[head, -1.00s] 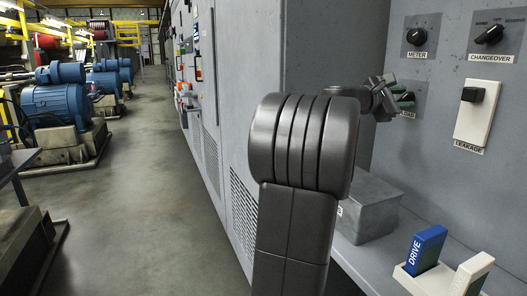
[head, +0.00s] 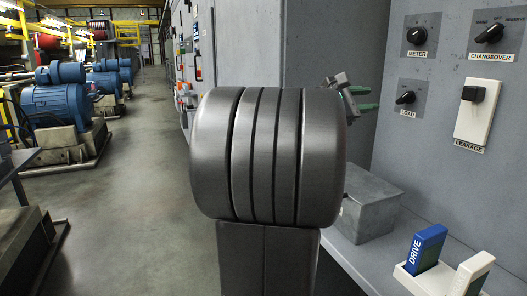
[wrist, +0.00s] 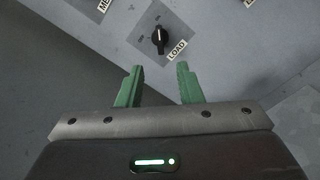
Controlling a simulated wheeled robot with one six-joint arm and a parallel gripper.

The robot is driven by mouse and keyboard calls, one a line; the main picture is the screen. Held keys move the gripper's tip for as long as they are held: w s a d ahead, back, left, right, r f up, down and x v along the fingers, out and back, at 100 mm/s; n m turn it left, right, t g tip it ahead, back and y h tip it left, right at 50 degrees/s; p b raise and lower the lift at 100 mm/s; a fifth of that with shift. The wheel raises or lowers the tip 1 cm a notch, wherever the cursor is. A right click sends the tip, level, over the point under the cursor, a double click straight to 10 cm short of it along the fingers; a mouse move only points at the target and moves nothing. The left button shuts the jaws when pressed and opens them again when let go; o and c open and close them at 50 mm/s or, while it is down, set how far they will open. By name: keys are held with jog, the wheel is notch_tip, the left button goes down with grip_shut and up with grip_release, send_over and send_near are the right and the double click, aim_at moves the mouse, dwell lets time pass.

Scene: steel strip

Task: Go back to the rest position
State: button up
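My gripper (head: 366,99) shows beyond my arm in the head view, its green fingers clear of the panel. In the wrist view my gripper (wrist: 157,88) is open, with a gap between the two green fingers and nothing between them. The black LOAD knob (head: 405,97) is on the grey panel, right of my gripper and apart from it. It also shows in the wrist view (wrist: 160,38), ahead of the fingertips. My arm hides part of the cabinet in the head view.
The METER knob (head: 417,36), CHANGEOVER knob (head: 489,34) and white LEAKAGE switch (head: 476,112) are on the panel. A grey box (head: 370,205) and a holder with a blue DRIVE piece (head: 427,249) stand on the ledge. Blue motors (head: 60,98) line the left; the aisle floor (head: 150,200) is clear.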

aim_at(403, 96)
jog(key=x, duration=1.2)
jog(key=shift+d, duration=0.4)
jog(key=n+p, duration=0.2)
jog(key=p, duration=0.1)
jog(key=shift+w+r, duration=0.1)
jog(key=shift+r, duration=0.25)
jog(key=n+p, duration=0.4)
jog(key=p, duration=0.1)
jog(key=shift+w+p, duration=0.1)
jog(key=shift+p, duration=0.3)
jog(key=shift+f+n+p, duration=0.15)
jog(key=shift+n+p, duration=0.85)
jog(key=shift+f, duration=0.1)
